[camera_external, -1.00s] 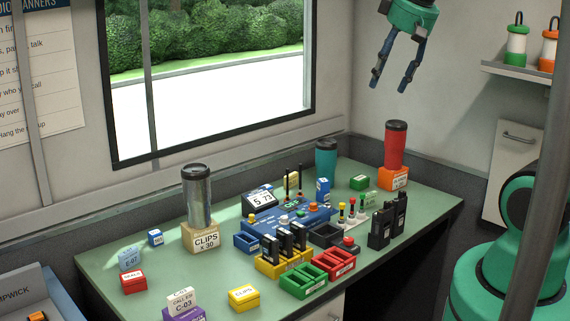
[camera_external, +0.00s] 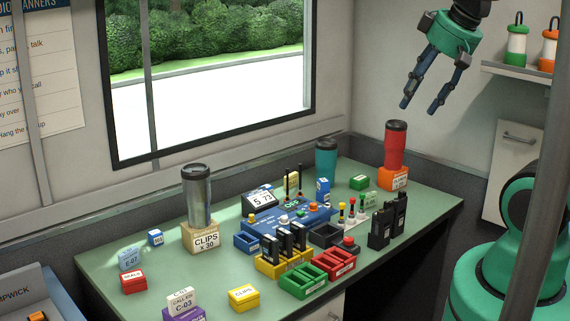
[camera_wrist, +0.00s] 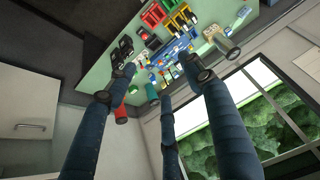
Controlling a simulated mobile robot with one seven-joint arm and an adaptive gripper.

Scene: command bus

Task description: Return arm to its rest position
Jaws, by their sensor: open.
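My gripper (camera_external: 420,107) is in the upper right of the external view, in the air above the desk's far right end. Its blue fingers are spread apart, point downward and hold nothing. In the wrist view the fingers (camera_wrist: 160,85) stretch up the picture with open space between them. The green desk (camera_external: 218,279) and its objects lie well beyond the fingertips. The red tumbler (camera_external: 395,146) on an orange box (camera_external: 393,178) is the nearest thing below my gripper, clearly apart from it.
The desk holds a blue console (camera_external: 285,219), a teal tumbler (camera_external: 326,158), a steel tumbler (camera_external: 197,197) on a clips box, black radios (camera_external: 380,226) and small coloured bins. A shelf (camera_external: 515,70) with lanterns is to the right of my gripper. The air around my gripper is free.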

